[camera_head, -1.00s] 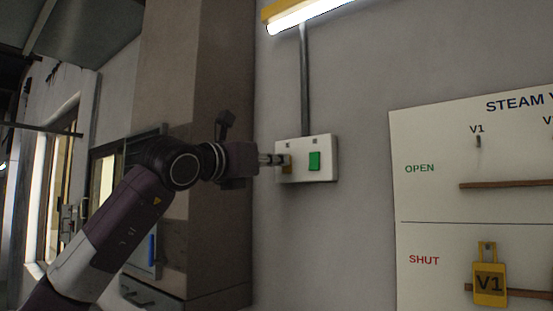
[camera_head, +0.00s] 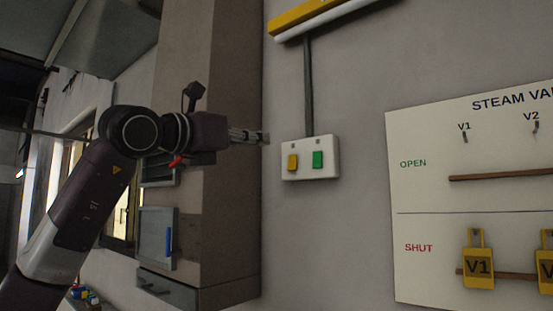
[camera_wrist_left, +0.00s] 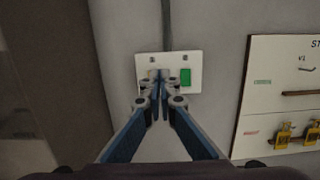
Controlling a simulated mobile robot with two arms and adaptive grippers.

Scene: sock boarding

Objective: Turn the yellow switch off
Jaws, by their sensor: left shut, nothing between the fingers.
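The yellow switch (camera_head: 293,162) is on the left side of a white switch plate (camera_head: 310,174) on the grey wall, with a green switch (camera_head: 318,159) to its right. My left gripper (camera_head: 264,137) is shut and empty, up and to the left of the plate and apart from the yellow switch. In the left wrist view the shut fingers (camera_wrist_left: 160,78) overlap the plate (camera_wrist_left: 143,68) and hide the yellow switch, while the green switch (camera_wrist_left: 186,77) shows. My right gripper is not in view.
A lamp (camera_head: 310,18), unlit, hangs above, with a conduit (camera_head: 308,85) running down to the plate. A steam valve board (camera_head: 430,190) with yellow tags (camera_head: 479,266) is to the right. A brown pillar (camera_head: 215,225) and a grey cabinet (camera_head: 157,236) are at left.

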